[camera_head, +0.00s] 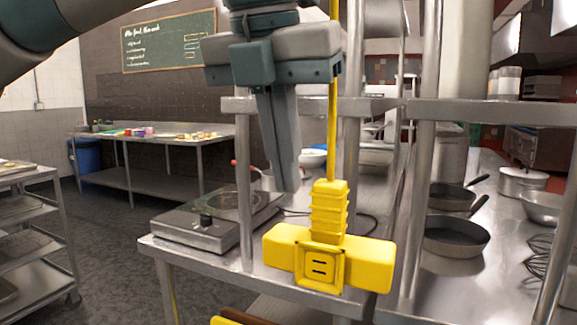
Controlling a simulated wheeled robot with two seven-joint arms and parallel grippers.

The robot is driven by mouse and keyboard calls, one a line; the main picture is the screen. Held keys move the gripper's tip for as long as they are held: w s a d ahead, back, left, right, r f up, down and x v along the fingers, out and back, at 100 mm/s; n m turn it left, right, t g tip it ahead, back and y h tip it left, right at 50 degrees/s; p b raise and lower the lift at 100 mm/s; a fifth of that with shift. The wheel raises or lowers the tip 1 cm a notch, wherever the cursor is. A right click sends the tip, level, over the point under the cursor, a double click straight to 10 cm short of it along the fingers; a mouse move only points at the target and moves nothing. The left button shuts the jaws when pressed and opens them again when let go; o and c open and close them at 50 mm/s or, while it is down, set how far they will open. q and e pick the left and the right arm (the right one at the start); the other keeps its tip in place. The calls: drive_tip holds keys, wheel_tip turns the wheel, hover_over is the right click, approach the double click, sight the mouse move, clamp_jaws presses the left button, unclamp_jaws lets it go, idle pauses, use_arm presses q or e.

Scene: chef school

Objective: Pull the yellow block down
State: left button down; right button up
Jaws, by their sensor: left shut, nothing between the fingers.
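The yellow block (318,262) hangs in the head camera view, in front of the steel table's edge. It has a ribbed upper neck, a wide crossbar and a square face with two dark slots. A thin yellow strip (333,115) runs up from it past my gripper. My left gripper (291,188) points down with its fingers closed together and nothing between them. Its tips are just above and to the left of the block's ribbed neck, apart from it in the picture. I cannot tell the depth gap. My right gripper is not in view.
A steel table (200,262) with upright posts stands behind the block, bearing a hot plate (200,222). Dark pans (455,236) lie to the right. A wheeled rack (40,250) is at the left. The floor (115,245) between is clear. Another yellow piece shows at the bottom edge.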

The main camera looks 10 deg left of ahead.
use_arm(q)
drive_tip(key=s+a+r+b, duration=0.1)
drive_tip(key=s+a, duration=0.1)
drive_tip(key=s, duration=0.5)
drive_tip(key=shift+a+r, duration=0.15)
drive_tip(key=shift+r, duration=0.25)
idle(0.6)
